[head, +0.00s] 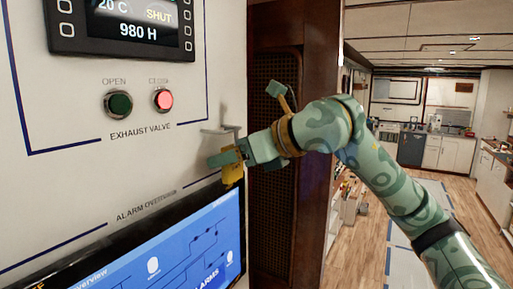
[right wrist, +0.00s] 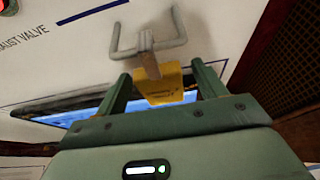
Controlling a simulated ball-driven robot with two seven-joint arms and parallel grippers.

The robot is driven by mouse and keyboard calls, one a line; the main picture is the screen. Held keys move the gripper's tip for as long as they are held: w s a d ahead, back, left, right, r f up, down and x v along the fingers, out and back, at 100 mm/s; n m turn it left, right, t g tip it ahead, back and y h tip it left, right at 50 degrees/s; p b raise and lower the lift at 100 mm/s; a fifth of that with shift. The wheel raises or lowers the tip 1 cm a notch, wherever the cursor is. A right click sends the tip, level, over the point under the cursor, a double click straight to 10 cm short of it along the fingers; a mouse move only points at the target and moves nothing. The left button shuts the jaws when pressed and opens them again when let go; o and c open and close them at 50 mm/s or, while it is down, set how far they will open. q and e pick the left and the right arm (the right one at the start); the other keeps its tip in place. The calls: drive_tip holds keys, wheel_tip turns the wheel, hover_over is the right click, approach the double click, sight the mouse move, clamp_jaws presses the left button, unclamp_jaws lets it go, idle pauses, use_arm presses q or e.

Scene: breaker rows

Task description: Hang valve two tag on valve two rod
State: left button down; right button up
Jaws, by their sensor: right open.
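A yellow tag (right wrist: 165,90) with a pale strap (right wrist: 147,55) shows in the right wrist view. The strap lies at the middle of a grey rod (right wrist: 176,43) with upturned ends on the white panel, and the tag appears to hang below it. My right gripper (right wrist: 159,72) is open, with one finger on each side of the tag and gaps between. In the head view, my right gripper (head: 226,160) is close to the panel, partly covering the tag (head: 233,172) below the rod (head: 220,129). The tag's writing is unreadable. My left gripper is not in view.
A screen (head: 190,248) sits low on the panel, below the rod. Green (head: 118,104) and red (head: 163,100) buttons and a display (head: 122,27) are to the upper left. A dark wooden post (head: 283,190) stands right of the panel; open floor lies beyond.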

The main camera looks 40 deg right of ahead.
drive_tip(key=b+v, duration=0.3)
drive_tip(key=v, duration=1.3)
drive_tip(key=shift+b, duration=0.35)
drive_tip(key=shift+f, duration=0.15)
